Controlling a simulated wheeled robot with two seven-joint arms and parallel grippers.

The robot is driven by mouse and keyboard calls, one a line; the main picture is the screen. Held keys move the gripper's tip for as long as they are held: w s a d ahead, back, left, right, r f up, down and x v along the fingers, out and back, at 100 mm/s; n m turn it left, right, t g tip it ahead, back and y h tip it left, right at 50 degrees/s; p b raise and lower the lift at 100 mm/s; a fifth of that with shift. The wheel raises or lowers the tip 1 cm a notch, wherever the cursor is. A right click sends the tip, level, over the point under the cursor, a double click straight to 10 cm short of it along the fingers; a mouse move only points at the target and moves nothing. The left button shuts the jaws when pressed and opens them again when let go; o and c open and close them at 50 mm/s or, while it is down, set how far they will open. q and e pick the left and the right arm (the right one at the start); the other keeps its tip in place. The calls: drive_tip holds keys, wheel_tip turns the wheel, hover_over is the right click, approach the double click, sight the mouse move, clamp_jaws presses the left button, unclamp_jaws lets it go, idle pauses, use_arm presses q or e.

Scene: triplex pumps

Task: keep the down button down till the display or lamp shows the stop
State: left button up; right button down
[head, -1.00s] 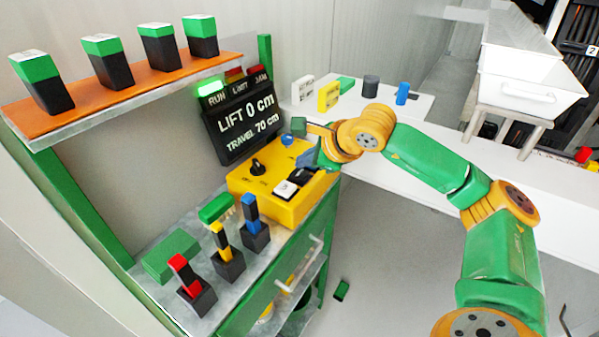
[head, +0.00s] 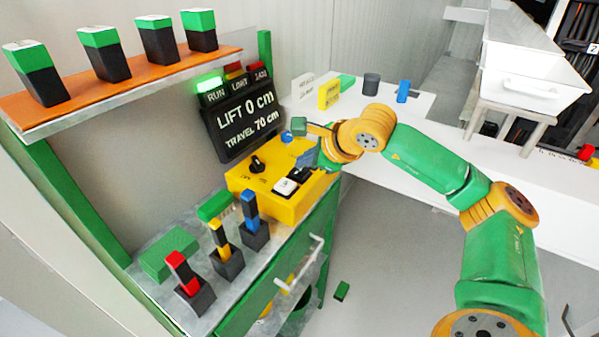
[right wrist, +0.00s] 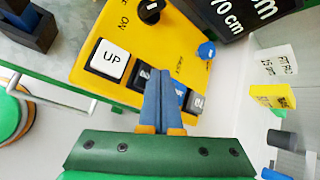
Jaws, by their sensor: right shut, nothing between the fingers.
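A yellow control box (head: 300,208) on the bench carries a white UP button (right wrist: 108,60), and a black button (right wrist: 142,77) sits beside it, partly hidden by my fingers. My right gripper (right wrist: 160,72) is shut and empty, its fingertips over the box by the black buttons. Whether they touch or press one, I cannot tell. The display (head: 245,117) reads LIFT 0 cm and TRAVEL 70 cm. Above it the green RUN lamp (head: 209,84) is lit; the LIMIT lamp (head: 234,69) looks unlit. My left gripper is not in view.
A black knob (right wrist: 150,11) and a blue knob (right wrist: 206,50) are on the box. Red, yellow and blue-topped tools (head: 182,272) stand in holders to its left. A shelf (head: 120,95) holds several green-and-black blocks. A white table (head: 420,108) with small blocks lies behind my right arm.

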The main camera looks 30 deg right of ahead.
sight(304, 172)
drive_tip(key=shift+f+b, duration=0.5)
drive_tip(key=shift+b, duration=0.1)
idle(0.7)
drive_tip(key=shift+r, duration=0.15)
idle(2.7)
drive_tip(key=shift+r+p, duration=0.8)
drive_tip(key=shift+p, duration=0.05)
wheel_tip(304, 172, up, 5)
drive_tip(key=p, duration=0.4)
drive_tip(key=shift+r, duration=0.1)
